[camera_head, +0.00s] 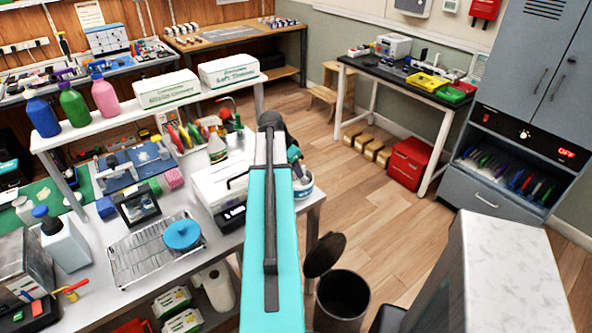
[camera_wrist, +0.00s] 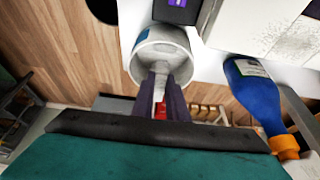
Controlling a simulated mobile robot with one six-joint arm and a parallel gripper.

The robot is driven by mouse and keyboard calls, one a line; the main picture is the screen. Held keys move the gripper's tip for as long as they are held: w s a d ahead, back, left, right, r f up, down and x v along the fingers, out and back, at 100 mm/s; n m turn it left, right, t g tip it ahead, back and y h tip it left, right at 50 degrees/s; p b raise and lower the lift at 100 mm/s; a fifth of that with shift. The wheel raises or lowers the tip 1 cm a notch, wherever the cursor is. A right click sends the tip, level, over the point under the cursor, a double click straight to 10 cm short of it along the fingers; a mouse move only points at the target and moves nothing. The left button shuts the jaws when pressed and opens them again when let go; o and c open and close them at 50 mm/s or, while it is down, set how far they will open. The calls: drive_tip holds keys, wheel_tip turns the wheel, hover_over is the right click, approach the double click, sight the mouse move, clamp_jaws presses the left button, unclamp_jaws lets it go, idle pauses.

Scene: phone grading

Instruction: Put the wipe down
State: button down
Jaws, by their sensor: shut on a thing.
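My gripper (camera_wrist: 163,88) points away in the wrist view, its two dark fingers close together. They are shut on a narrow pale grey strip, which looks like the wipe (camera_wrist: 159,78). The wipe shows in front of a round white tub (camera_wrist: 143,48) with a blue label; I cannot tell if it touches the tub. In the head view the white and blue tub (camera_head: 304,188) stands at the right end of the white workbench (camera_head: 262,222), partly behind my teal arm. The fingers and the wipe are hidden there.
A blue bottle with an orange cap (camera_wrist: 258,95) stands close to the gripper in the wrist view. A white machine (camera_head: 216,183) stands left of my arm. An open-lidded black bin (camera_head: 343,297) stands on the floor. A steel tray (camera_head: 128,262) holds a blue round thing.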

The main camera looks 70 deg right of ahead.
drive_tip(key=shift+f+b, duration=0.35)
drive_tip(key=shift+f, duration=0.25)
drive_tip(key=c, duration=1.7)
unclamp_jaws()
drive_tip(key=shift+c, duration=0.2)
drive_tip(key=shift+r, duration=0.1)
drive_tip(key=shift+r+p, duration=0.4)
drive_tip(key=shift+r, duration=0.3)
drive_tip(key=b+v, duration=0.2)
drive_tip(key=v, duration=0.9)
drive_tip(key=shift+a+r, duration=0.15)
drive_tip(key=shift+r, duration=0.15)
